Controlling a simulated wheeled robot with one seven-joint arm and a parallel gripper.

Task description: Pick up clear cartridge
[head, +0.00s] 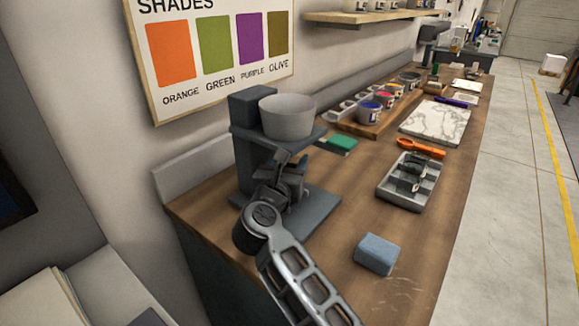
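I cannot make out a clear cartridge in the head view. My gripper (291,165) is at the grey stand (250,160), under its upper plate and above its base plate. The fingertips are small and dark against the stand, so I cannot tell whether they are open or hold anything. A white bowl (288,120) sits on the stand's upper plate, just above my gripper. A grey compartment tray (396,200) lies to the right on the bench, with dark items in it that are too small to identify.
A blue-grey block (377,254) lies near the front of the wooden bench (340,215). Orange-handled tool (420,148), marbled slab (436,120), green pad (341,142) and a rack (372,128) with several paint pots stand further back. Bare wood lies between stand and tray.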

